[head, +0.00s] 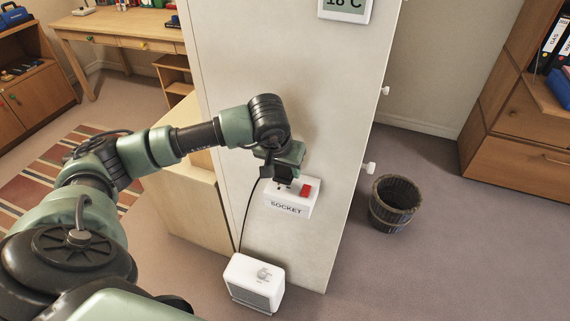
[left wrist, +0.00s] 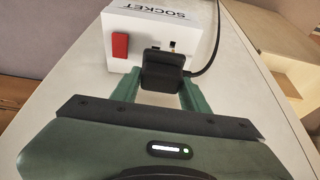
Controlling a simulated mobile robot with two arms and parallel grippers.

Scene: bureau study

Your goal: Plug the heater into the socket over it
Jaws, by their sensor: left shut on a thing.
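The white socket box (head: 291,207), labelled SOCKET, is on the side of the tall pale cabinet. It has a red switch (head: 305,190) and dark openings. The white heater (head: 256,279) stands on the floor below it. My left gripper (head: 281,172) is at the socket's face, its fingers shut on the black plug (left wrist: 163,75). The plug's cord (head: 245,212) hangs down to the heater. In the left wrist view the socket (left wrist: 150,22) appears upside down, with openings just beyond the plug. I cannot tell whether the plug touches the socket. My right gripper is out of view.
The cabinet side (head: 300,75) carries a thermostat display (head: 345,7) above. A pale wooden unit (head: 187,190) stands left of the cabinet. The floor right of the heater is clear.

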